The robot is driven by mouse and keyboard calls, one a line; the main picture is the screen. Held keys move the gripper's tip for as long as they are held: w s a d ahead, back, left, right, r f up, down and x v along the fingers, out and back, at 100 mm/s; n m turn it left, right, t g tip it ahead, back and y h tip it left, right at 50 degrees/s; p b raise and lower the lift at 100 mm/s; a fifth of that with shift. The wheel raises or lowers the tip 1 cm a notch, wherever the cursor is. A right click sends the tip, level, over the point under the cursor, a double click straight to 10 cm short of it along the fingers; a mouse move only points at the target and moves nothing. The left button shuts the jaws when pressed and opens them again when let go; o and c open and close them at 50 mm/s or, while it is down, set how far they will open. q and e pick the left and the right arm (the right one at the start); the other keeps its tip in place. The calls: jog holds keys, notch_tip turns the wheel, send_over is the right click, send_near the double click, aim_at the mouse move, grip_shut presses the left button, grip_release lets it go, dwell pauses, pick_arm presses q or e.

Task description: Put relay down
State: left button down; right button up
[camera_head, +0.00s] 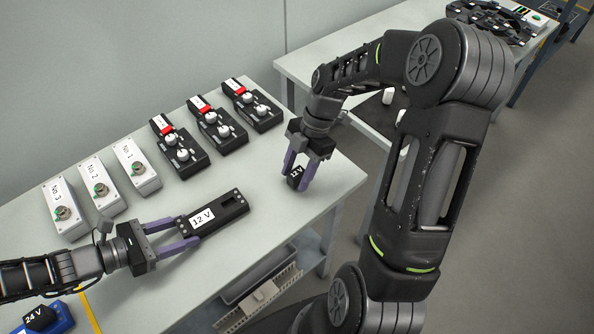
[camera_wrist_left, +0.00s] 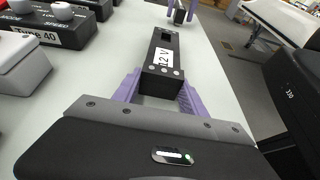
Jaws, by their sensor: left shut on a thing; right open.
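The relay (camera_head: 295,177) is a small black block with a white 12 V label, near the right end of the pale table. My right gripper (camera_head: 296,181) points down over it, open, with its purple fingers on either side. I cannot tell whether the relay touches the tabletop. My left gripper (camera_head: 187,229) is shut on the near end of a long black 12 V socket block (camera_head: 226,208), which also shows in the left wrist view (camera_wrist_left: 166,54). The block has a square opening near its far end.
Three white boxes with green-ringed knobs (camera_head: 99,190) and three black units with white knobs and red tags (camera_head: 216,123) line the table's back.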

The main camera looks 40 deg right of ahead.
jog(key=v, duration=1.2)
jog(key=shift+r, duration=0.2)
jog(key=shift+a, duration=0.1)
pick_arm(q)
jog(key=c, duration=0.6)
grip_release()
jog(key=shift+o, duration=0.2)
jog(key=shift+a, duration=0.1)
jog(key=v, duration=1.1)
jog(key=shift+a+r, duration=0.15)
jog(key=shift+a, duration=0.25)
